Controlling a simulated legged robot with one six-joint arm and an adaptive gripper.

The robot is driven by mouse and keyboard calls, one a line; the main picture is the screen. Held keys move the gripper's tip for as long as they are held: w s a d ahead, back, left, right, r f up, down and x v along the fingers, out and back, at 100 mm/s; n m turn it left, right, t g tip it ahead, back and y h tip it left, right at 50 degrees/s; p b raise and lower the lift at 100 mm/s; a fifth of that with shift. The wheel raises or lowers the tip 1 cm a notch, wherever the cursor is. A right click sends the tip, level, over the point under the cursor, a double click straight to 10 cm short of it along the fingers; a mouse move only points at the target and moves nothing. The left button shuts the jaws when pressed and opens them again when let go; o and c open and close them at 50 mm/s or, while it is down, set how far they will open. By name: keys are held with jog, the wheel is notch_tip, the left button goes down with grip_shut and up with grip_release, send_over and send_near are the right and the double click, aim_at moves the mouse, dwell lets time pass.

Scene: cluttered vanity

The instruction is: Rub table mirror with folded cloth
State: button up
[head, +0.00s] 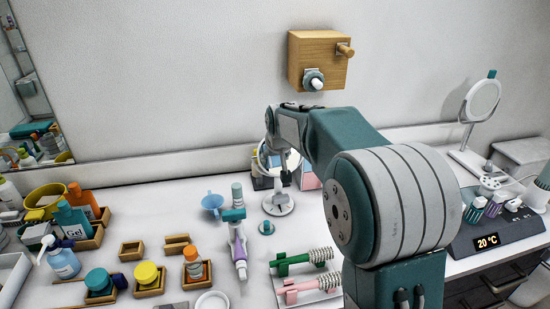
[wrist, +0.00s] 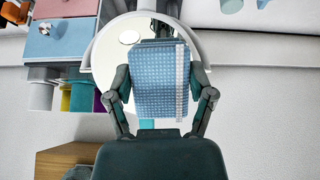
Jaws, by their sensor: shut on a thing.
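My gripper (wrist: 160,82) is shut on the folded cloth (wrist: 157,70), a blue waffle-textured pad with a white stripe near one edge. The cloth lies in front of the round table mirror (wrist: 108,58) and covers much of its middle. I cannot tell whether cloth and glass touch. In the head view my gripper (head: 287,174) is at the table mirror (head: 264,160), whose white round base (head: 278,205) stands on the vanity top. My arm hides part of the mirror there, and I cannot make out the cloth.
A small drawer unit (wrist: 62,38) stands close beside the mirror. A wooden wall box (head: 317,60) with pegs is above. Bottles, a blue funnel (head: 213,202) and a purple-and-teal tube (head: 237,245) crowd the left. A second round mirror (head: 482,101) stands far right.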

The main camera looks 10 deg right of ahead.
jog(key=shift+w+f, duration=0.55)
jog(key=shift+w, duration=0.2)
dwell(0.4)
jog(key=shift+s+d+r, duration=0.1)
jog(key=shift+d, duration=1.9)
jog(key=shift+a+f, duration=0.2)
jog(key=shift+a, duration=1.8)
jog(key=shift+s+a+r, duration=0.1)
jog(key=shift+s+r, duration=0.75)
jog(key=shift+s, duration=0.1)
jog(key=shift+s+r, duration=0.45)
jog(key=shift+s, duration=0.2)
jog(key=shift+s+r, duration=0.45)
jog(key=shift+s, duration=0.2)
